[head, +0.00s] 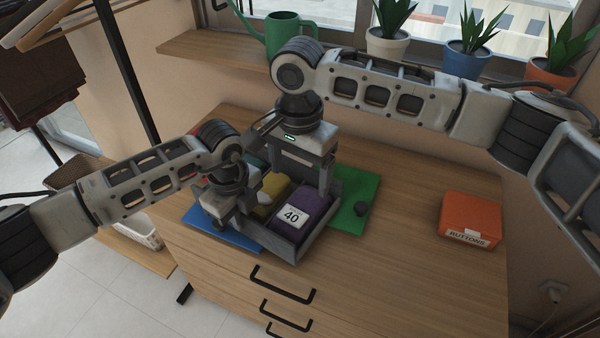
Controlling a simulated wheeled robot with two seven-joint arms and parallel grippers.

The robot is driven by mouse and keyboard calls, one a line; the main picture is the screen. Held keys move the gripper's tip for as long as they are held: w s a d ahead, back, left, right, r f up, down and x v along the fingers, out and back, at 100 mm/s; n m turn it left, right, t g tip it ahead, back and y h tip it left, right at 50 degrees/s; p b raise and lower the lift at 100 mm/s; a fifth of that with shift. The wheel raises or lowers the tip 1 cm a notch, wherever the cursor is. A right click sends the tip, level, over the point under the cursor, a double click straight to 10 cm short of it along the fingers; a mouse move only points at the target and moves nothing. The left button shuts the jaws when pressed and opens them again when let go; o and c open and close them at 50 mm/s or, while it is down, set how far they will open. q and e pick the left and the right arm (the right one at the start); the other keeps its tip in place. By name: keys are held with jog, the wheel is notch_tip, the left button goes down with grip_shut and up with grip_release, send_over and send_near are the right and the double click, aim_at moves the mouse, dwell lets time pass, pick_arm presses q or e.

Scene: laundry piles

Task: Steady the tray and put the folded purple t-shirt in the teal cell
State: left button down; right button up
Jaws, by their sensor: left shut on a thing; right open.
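The grey tray (287,246) stands on the wooden dresser top. The folded purple t-shirt (319,203) lies in its right front part, beside a folded yellow item (268,204). A white label reading 40 (291,216) lies at the purple shirt's left front. My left gripper (236,216) is at the tray's left side, shut on what looks like the tray wall; its fingertips are partly hidden. My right gripper (308,176) points down, open, just behind and above the purple shirt. A bit of teal (257,156) shows behind the arms; the teal cell is mostly hidden.
An orange buttons box (469,218) sits at right. A green watering can (283,33) and potted plants line the sill. The dresser's right front is clear.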

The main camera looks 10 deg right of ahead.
pick_arm(q)
jog(key=shift+s+a+f, duration=0.2)
jog(key=shift+f, duration=0.3)
jog(key=c, duration=1.5)
grip_release()
jog(key=shift+w, duration=0.2)
